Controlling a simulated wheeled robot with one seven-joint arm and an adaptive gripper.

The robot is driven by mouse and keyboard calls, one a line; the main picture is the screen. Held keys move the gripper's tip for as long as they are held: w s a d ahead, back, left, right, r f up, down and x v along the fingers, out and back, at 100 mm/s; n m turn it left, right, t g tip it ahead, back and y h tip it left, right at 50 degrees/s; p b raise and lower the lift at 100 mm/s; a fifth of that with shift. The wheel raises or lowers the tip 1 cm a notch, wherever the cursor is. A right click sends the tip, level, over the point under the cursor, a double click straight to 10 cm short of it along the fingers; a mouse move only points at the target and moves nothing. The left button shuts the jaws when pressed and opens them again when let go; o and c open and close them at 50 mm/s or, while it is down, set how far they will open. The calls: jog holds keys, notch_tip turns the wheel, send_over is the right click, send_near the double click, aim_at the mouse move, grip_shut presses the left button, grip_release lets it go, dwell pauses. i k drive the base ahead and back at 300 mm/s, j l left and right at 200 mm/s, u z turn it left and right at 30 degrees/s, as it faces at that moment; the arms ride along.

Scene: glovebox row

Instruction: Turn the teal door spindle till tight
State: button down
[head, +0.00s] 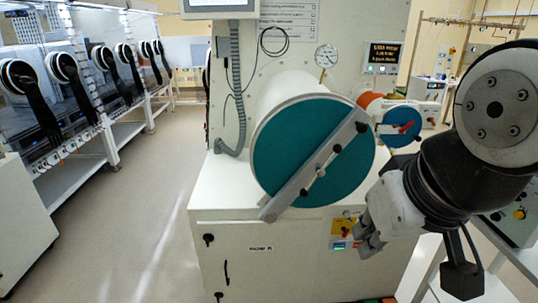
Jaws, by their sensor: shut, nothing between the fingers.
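The teal door (285,140) is a large round disc on the front of a white cylindrical chamber. A grey bar (335,150) lies slantwise across it, from lower left to upper right. The door spindle (318,172) sits near the middle of the bar, with a thin light-coloured handle through it. My gripper (366,248) hangs below and right of the door, pointing down and left in the picture. It is shut and empty, apart from the spindle. My arm covers the area right of the door.
A smaller blue door (400,125) with a red handle is at the right, close to my arm. A pressure gauge (326,56) stands above the chamber. The white cabinet (270,260) is below. Open floor (130,220) lies to the left, before the glovebox row (60,110).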

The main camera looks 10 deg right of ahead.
aim_at(321, 170)
jog(key=z, duration=0.25)
jog(key=j+z, duration=0.1)
jog(key=j, duration=1.3)
